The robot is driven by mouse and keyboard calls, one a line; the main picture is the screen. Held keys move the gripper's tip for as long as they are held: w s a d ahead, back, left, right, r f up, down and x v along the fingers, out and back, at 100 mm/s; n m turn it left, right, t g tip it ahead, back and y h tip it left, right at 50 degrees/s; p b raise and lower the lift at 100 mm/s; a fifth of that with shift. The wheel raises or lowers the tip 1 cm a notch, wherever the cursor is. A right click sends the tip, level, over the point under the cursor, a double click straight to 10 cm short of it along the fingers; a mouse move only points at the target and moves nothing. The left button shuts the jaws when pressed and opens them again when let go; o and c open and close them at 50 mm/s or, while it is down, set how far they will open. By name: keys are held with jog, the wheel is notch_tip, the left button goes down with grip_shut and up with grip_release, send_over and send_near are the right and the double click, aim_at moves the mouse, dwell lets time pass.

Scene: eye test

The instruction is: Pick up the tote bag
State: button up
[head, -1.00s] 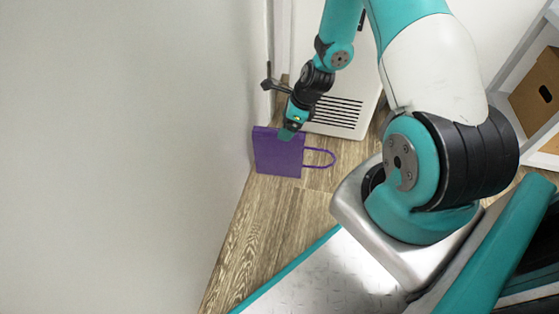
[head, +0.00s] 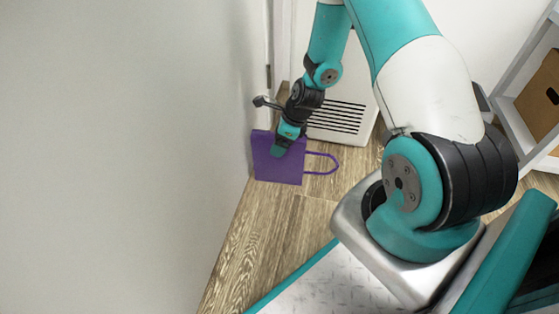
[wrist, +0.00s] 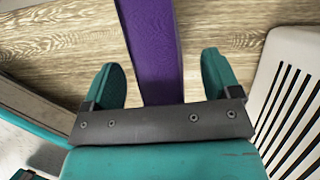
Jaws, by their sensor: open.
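The purple tote bag (head: 277,166) is on the wood floor beside the left wall in the head view, with its looped handle (head: 330,164) pointing right. My gripper (head: 279,149) is over the bag's upper part and hides some of it. In the wrist view the bag (wrist: 152,50) shows as a narrow purple strip running between the two teal fingers of my gripper (wrist: 165,80). The fingers are apart, with a gap on each side of the bag, wider on the right. I cannot tell how far down the bag's sides the fingertips reach.
A white wall (head: 120,150) rises close to the bag's left. A white panel with dark vent slots (head: 338,117) stands behind it; the slots also show at right in the wrist view (wrist: 295,100). Shelving with a brown box (head: 540,100) is at far right. Floor (head: 255,230) in front is clear.

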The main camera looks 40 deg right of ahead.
jog(key=shift+f, duration=0.25)
dwell(0.3)
jog(key=c, duration=1.5)
